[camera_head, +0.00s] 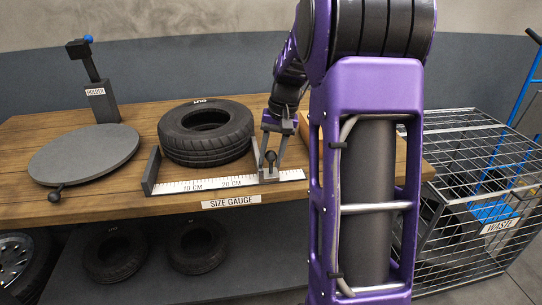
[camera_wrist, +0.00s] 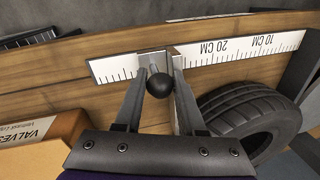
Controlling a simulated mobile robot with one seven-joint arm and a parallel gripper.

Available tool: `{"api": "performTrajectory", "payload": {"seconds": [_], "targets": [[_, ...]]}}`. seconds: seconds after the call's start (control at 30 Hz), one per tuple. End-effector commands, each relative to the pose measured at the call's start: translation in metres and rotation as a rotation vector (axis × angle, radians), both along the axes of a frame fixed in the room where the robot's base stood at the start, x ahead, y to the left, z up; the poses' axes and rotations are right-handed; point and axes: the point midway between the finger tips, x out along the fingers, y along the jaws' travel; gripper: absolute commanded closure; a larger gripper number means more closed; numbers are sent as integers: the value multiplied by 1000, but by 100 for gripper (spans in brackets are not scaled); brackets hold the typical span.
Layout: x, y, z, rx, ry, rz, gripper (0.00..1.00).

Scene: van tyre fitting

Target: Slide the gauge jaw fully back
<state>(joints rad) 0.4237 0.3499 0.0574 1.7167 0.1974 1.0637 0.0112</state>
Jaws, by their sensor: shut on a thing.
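The size gauge is a white ruler (camera_head: 210,184) along the front of the wooden bench, with a fixed dark jaw (camera_head: 151,171) at its left end. Its sliding grey gauge jaw (camera_head: 268,176) sits right of the 20 CM mark, with bare ruler to its right. The jaw carries a round black knob (camera_wrist: 157,85). My gripper (camera_head: 270,150) reaches down from above and is shut on the knob, one finger on each side in the wrist view (camera_wrist: 157,78). A black tyre (camera_head: 205,132) lies flat behind the ruler, between the two jaws.
A round grey plate (camera_head: 84,154) and a holder post (camera_head: 101,102) stand on the left of the bench. A valves box (camera_wrist: 40,135) lies near my gripper. A wire waste cage (camera_head: 470,200) stands right of the bench. Tyres (camera_head: 115,253) lie on the lower shelf.

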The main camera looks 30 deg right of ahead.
Motion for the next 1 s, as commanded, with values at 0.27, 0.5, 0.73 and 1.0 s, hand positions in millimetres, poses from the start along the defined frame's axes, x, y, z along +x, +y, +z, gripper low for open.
{"api": "performTrajectory", "payload": {"seconds": [0.27,0.5,0.73,1.0], "targets": [[-2,-9,2,-1,-2,-4,100],[-15,-57,3,-2,-1,-5,100],[-20,-72,1,-2,-4,0,100],[-19,-71,1,-2,-4,0,50]]}}
